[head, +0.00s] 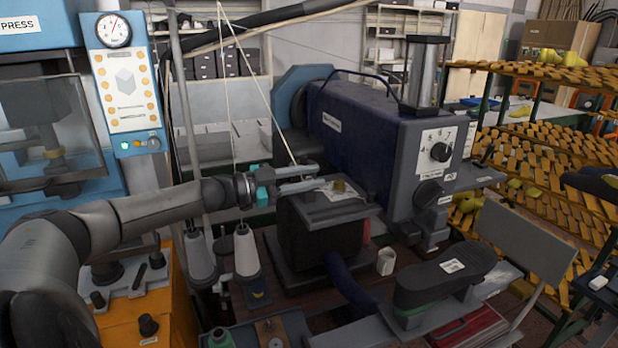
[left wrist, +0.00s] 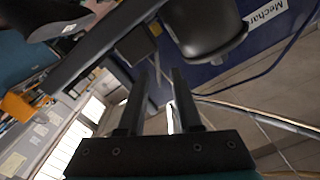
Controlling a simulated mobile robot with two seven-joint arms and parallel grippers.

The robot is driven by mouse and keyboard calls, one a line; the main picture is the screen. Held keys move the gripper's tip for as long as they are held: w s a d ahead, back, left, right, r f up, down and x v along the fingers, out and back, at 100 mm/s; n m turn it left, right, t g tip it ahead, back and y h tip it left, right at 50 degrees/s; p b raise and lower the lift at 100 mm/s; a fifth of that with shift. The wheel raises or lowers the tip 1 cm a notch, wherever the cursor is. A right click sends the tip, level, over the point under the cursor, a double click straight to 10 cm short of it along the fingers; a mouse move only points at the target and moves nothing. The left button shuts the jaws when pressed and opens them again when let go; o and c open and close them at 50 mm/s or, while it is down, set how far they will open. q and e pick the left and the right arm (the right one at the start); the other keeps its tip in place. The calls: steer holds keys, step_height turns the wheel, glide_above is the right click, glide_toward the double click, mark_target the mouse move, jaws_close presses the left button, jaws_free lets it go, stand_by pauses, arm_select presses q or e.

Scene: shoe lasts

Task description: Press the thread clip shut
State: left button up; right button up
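My left gripper (head: 312,177) reaches in from the left above a dark box-shaped machine part. Its two fingers are apart with a gap between them, as the left wrist view (left wrist: 159,76) also shows; nothing is clearly held. A pale thread (head: 265,98) slants down from the top to near the gripper. A small brass-coloured piece (head: 340,186) is on top of the dark box (head: 312,235), just right of the fingertips. I cannot make out the thread clip for certain. My right gripper is not in view.
Two thread cones (head: 246,252) stand below my left arm. A large blue-black machine (head: 355,135) stands close behind the gripper. A white cup (head: 386,262) and a black sole-shaped pad (head: 445,275) are at the front. Racks of shoe lasts (head: 545,150) fill the right.

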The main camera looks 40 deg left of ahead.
arm_select(q)
steer(key=shift+c, duration=0.2)
jaws_close()
stand_by(1.3)
